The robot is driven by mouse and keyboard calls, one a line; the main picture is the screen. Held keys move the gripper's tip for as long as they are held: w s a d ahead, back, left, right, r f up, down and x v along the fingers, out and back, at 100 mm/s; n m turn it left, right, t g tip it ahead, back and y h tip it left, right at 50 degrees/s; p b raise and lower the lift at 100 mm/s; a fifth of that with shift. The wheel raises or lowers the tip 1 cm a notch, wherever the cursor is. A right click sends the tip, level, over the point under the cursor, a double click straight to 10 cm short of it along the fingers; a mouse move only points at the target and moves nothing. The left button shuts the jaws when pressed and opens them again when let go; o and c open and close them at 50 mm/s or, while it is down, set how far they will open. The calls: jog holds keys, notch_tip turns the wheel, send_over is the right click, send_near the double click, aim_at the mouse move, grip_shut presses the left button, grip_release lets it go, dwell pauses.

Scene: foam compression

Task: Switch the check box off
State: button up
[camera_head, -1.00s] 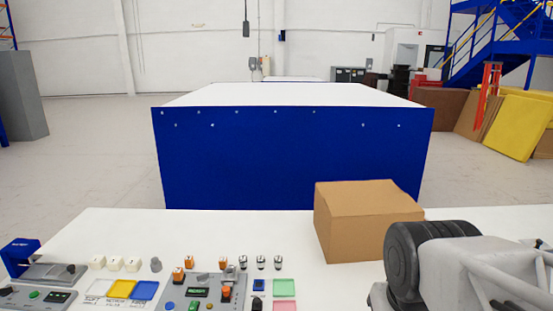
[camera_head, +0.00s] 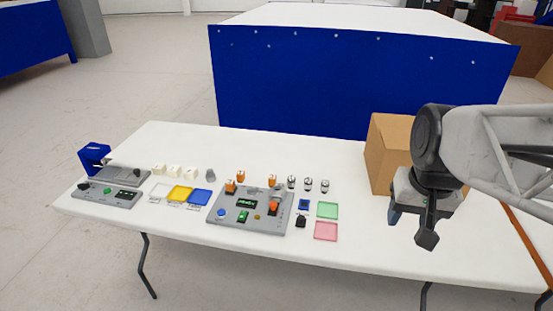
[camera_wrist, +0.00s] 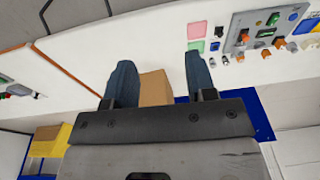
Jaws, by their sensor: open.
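A grey control panel (camera_head: 250,210) with a small green display, blue and green buttons and orange-topped parts lies mid-table. It also shows upside down at the upper right of the wrist view (camera_wrist: 262,30). A second grey box (camera_head: 106,195) with a dark knob, a green button and a small dark display lies at the left end of the table. No readable label tells which one is the check box, and switch positions are too small to tell. My gripper (camera_head: 410,228) is open and empty above the table's right part, well apart from both; its two fingers show in the wrist view (camera_wrist: 160,72).
A cardboard box (camera_head: 388,150) stands behind my gripper. White, yellow and blue trays (camera_head: 180,194), green and pink trays (camera_head: 327,220), and several small cylinders (camera_head: 308,184) lie around the panels. A blue device (camera_head: 94,155) stands far left. The table front (camera_head: 380,250) is bare.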

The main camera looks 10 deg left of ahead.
jog(key=w+a+f+g, duration=0.2)
jog(key=w+a, duration=0.7)
jog(key=w, duration=0.3)
jog(key=g, duration=0.4)
send_over(243, 214)
jog(key=w, duration=0.4)
notch_tip(243, 214, down, 25)
jog(key=shift+s+f, duration=0.25)
jog(key=shift+f, duration=0.1)
jog(key=shift+x, duration=3.8)
jog(key=shift+s+d, duration=0.1)
jog(key=shift+s, duration=0.05)
